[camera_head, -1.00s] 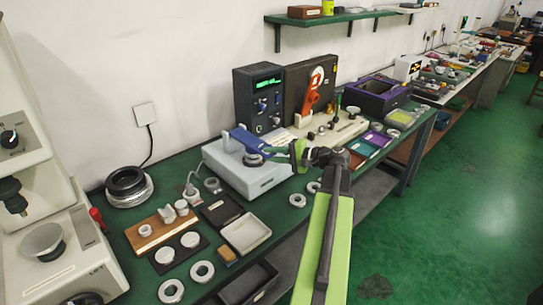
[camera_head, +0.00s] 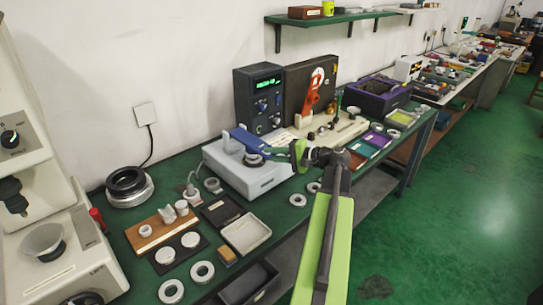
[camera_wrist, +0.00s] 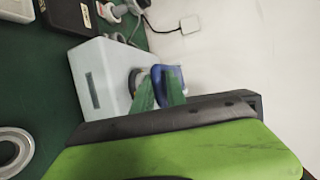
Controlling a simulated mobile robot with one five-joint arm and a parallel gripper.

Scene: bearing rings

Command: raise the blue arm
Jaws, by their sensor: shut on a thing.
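The blue arm (camera_head: 248,140) is mounted on top of a light grey box-shaped instrument (camera_head: 262,181) on the green bench. It lies low over the instrument, sloping slightly down toward its free end at the right. My gripper (camera_head: 293,153) reaches in from the right and is shut on that free end. In the wrist view, the green fingers of my gripper (camera_wrist: 160,92) stand at the blue arm (camera_wrist: 170,71), beside the pale instrument body (camera_wrist: 96,85). The fingers hide part of the blue arm, so the exact contact is hard to see.
A dark control box (camera_head: 258,98) with a green display stands behind the instrument. A dark panel with an orange lever (camera_head: 312,92) is to its right. Metal rings (camera_head: 297,200) and trays (camera_head: 246,233) lie in front and to the left. Above the instrument is free room.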

